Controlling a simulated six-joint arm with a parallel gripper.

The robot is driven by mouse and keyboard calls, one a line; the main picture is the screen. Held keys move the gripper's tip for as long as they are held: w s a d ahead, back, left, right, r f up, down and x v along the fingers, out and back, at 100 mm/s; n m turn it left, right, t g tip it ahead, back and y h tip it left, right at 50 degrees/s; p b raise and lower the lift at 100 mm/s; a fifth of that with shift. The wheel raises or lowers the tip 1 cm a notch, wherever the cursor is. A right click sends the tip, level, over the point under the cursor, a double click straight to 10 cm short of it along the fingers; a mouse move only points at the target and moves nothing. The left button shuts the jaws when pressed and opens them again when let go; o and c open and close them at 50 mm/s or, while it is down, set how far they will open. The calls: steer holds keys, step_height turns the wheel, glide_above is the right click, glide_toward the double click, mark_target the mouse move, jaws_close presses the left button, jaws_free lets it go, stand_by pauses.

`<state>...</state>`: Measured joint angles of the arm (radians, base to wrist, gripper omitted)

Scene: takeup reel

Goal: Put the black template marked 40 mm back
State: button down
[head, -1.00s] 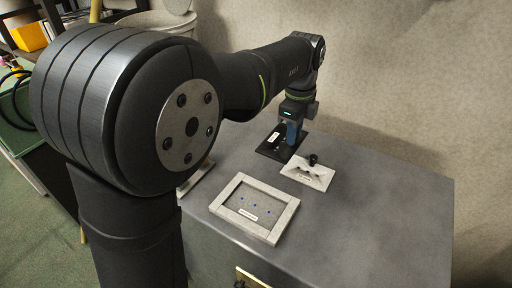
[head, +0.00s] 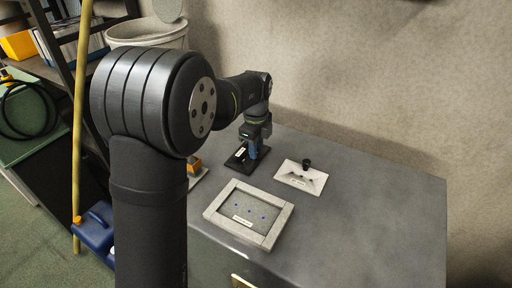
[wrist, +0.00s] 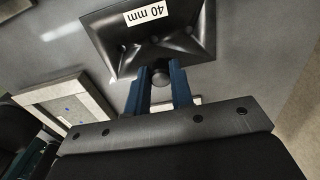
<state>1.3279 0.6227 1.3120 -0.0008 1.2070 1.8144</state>
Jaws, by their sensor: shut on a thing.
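The black template (head: 238,163) carries a white label that reads 40 mm, upside down in the wrist view (wrist: 145,15). My gripper (head: 255,152) is shut on the template's dark knob (wrist: 160,77), with one blue finger on each side. The template is at the far left part of the grey bench top; whether it touches the bench I cannot tell. A light frame (head: 279,226) around a grey recess with blue dots and a white label lies in front of it. The frame's corner shows at left in the wrist view (wrist: 38,97).
A white template (head: 313,183) with a black knob lies right of the black one. An orange block (head: 194,164) sits on a light piece, partly hidden by my arm. The bench's right side is clear; a wall stands behind. A yellow pole (head: 78,130) stands left.

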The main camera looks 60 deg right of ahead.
steer(key=shift+f, duration=0.15)
steer(key=c, duration=1.3)
jaws_free()
steer(key=shift+o, duration=0.2)
step_height(320, 180, up, 12)
steer(key=shift+r, duration=0.2)
